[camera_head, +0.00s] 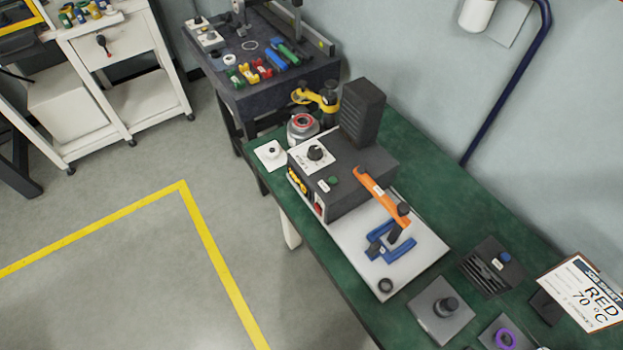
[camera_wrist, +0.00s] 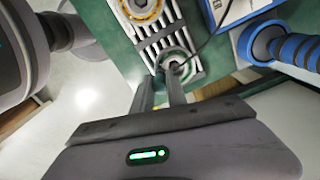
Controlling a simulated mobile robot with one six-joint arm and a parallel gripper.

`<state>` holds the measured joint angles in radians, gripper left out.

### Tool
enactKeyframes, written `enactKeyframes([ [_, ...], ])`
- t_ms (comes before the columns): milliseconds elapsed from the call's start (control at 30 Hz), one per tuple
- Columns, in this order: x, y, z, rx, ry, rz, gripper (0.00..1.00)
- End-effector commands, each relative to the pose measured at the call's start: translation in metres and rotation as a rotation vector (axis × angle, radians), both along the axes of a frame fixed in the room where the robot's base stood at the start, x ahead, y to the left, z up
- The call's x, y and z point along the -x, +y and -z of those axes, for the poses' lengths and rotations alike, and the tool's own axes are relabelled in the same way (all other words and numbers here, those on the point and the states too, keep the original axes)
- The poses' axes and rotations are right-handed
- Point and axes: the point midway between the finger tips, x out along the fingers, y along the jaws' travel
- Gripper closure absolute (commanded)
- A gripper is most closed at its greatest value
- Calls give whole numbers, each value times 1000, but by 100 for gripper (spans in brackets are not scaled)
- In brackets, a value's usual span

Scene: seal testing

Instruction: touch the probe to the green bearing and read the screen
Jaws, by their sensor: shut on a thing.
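In the wrist view my gripper (camera_wrist: 162,84) reaches up from the bottom edge with its two fingers shut on a slim dark thing, likely the probe, mostly hidden between them. A dark cable (camera_wrist: 207,46) runs from the fingertips up to the right. A bearing with a greenish ring (camera_wrist: 180,54) lies on a slatted grey rack right at the fingertips. I cannot tell whether the probe touches it. A white box with a blue edge (camera_wrist: 232,8) is cut off at the top; no reading shows. The head view does not show my gripper.
A bearing with a yellow ring (camera_wrist: 140,8) sits farther up the rack. A blue and grey cylindrical thing (camera_wrist: 285,45) stands at right.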

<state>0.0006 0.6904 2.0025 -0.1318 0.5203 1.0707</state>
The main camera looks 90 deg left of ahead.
Motion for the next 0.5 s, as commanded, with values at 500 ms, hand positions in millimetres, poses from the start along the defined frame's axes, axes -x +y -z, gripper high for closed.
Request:
enactKeyframes([
  [500,0,0,0,0,0,0,68],
])
